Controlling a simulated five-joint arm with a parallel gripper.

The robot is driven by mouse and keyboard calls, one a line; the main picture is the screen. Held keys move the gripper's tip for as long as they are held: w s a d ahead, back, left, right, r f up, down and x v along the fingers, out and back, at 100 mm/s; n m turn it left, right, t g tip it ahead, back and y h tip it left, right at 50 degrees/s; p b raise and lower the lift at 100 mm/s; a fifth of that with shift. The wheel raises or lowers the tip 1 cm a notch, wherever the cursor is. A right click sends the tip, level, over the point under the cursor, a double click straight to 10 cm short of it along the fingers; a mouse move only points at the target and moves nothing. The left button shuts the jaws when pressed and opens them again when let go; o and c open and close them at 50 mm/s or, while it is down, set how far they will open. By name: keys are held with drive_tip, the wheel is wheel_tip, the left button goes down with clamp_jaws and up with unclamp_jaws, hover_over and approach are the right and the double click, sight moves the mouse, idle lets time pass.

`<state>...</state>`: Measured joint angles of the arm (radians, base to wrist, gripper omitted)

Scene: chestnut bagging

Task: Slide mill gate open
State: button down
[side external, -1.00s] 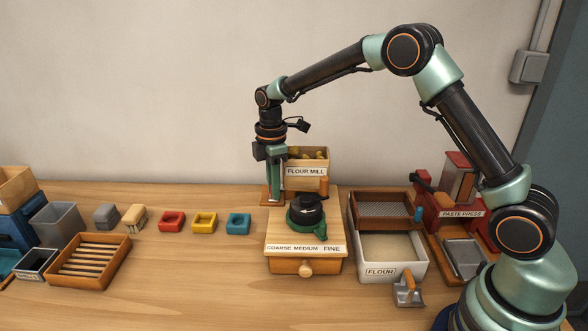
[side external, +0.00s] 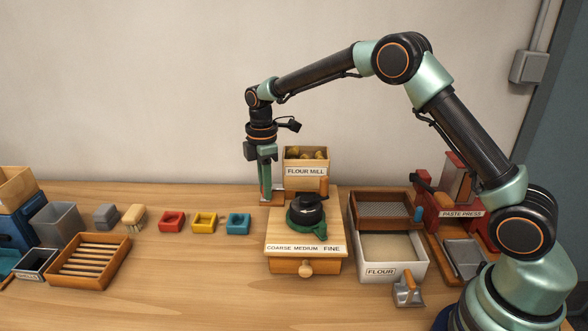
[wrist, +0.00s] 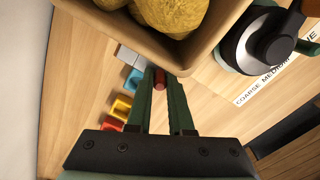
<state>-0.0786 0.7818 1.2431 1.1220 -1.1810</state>
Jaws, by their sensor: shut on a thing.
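The flour mill (side external: 306,248) is a wooden box with a black dial and a chestnut-filled hopper (side external: 306,171) at its back. My gripper (side external: 265,196) is low at the left side of the hopper, pointing down. In the wrist view my gripper (wrist: 160,84) is shut on a small dark red knob (wrist: 160,77), which I take as the mill gate's handle. A pale grey plate (wrist: 130,57), likely the gate, shows beside the hopper's edge. The hopper rim hides part of it, so how far the slot stands open cannot be seen.
Red (side external: 172,222), yellow (side external: 204,223) and teal (side external: 238,223) cups stand left of the mill. A flour tray (side external: 390,271) and the paste press (side external: 458,205) stand to its right. Bare tabletop lies between the cups and the gripper.

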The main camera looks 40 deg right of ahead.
drive_tip(key=shift+w+a+r, duration=0.1)
drive_tip(key=shift+w+a, duration=0.3)
drive_tip(key=shift+w, duration=0.05)
drive_tip(key=c, duration=0.8)
unclamp_jaws()
drive_tip(key=shift+s, duration=0.1)
wheel_tip(320, 180, up, 12)
